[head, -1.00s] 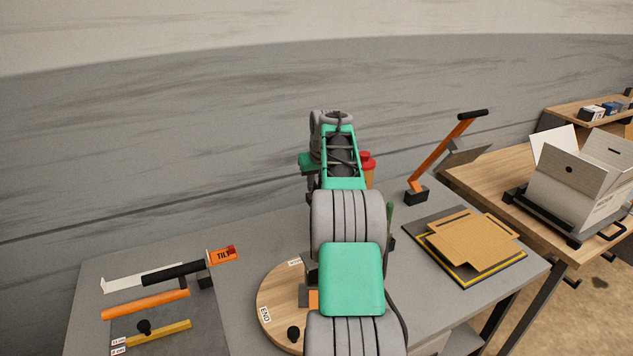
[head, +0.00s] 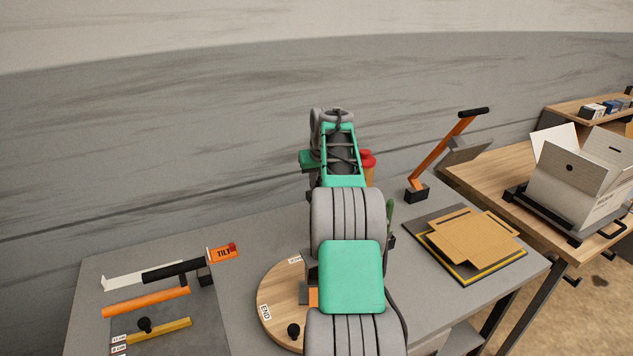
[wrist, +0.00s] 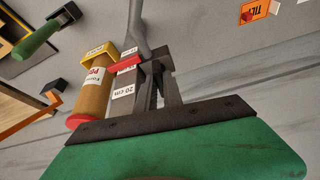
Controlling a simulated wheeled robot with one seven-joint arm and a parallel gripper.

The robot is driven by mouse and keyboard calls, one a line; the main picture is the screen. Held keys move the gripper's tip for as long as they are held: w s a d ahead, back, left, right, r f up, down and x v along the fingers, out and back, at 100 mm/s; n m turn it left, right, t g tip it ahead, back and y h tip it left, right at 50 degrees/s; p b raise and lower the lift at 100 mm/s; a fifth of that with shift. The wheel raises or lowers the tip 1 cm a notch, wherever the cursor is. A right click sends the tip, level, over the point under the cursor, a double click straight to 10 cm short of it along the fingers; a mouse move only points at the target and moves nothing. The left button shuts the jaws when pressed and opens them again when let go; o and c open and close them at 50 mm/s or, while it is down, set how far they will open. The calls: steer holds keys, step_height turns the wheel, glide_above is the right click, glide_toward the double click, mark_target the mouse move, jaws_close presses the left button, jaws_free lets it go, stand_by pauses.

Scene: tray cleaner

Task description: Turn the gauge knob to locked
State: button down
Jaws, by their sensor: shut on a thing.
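In the wrist view my gripper (wrist: 160,62) is shut, with its dark fingers reaching to a dark upright gauge (wrist: 124,91) that bears white labels, one reading 20 cm. A red marker (wrist: 125,65) sits on the gauge beside the fingertips. What lies between the fingertips looks like a small dark part, and the gauge knob cannot be made out separately. A grey rod (wrist: 137,25) passes just beyond the fingertips. In the head view my arm hides the gripper and the gauge, so the knob's angle cannot be read.
An orange lever (head: 438,152) and cardboard sheets (head: 465,240) are on the right. A round wooden board (head: 275,292) lies in front.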

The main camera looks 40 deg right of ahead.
steer(key=shift+m, duration=0.3)
steer(key=shift+w+a+r+m+h+b, duration=0.15)
steer(key=shift+m+h+b, duration=0.25)
steer(key=shift+m, duration=0.5)
steer(key=m+g+h+p, duration=0.1)
steer(key=m, duration=0.1)
steer(key=shift+w+a+r+m, duration=0.1)
steer(key=shift+m, duration=0.3)
steer(key=shift+w+m+g+p, duration=0.1)
steer(key=shift+m+g+p, duration=0.4)
steer(key=shift+m+p, duration=0.5)
steer(key=shift+w+f+m+g+h, duration=0.15)
steer(key=shift+m+g+h, duration=0.25)
steer(key=shift+m, duration=1.1)
steer(key=c, duration=1.8)
jaws_free()
steer(key=shift+o, duration=0.2)
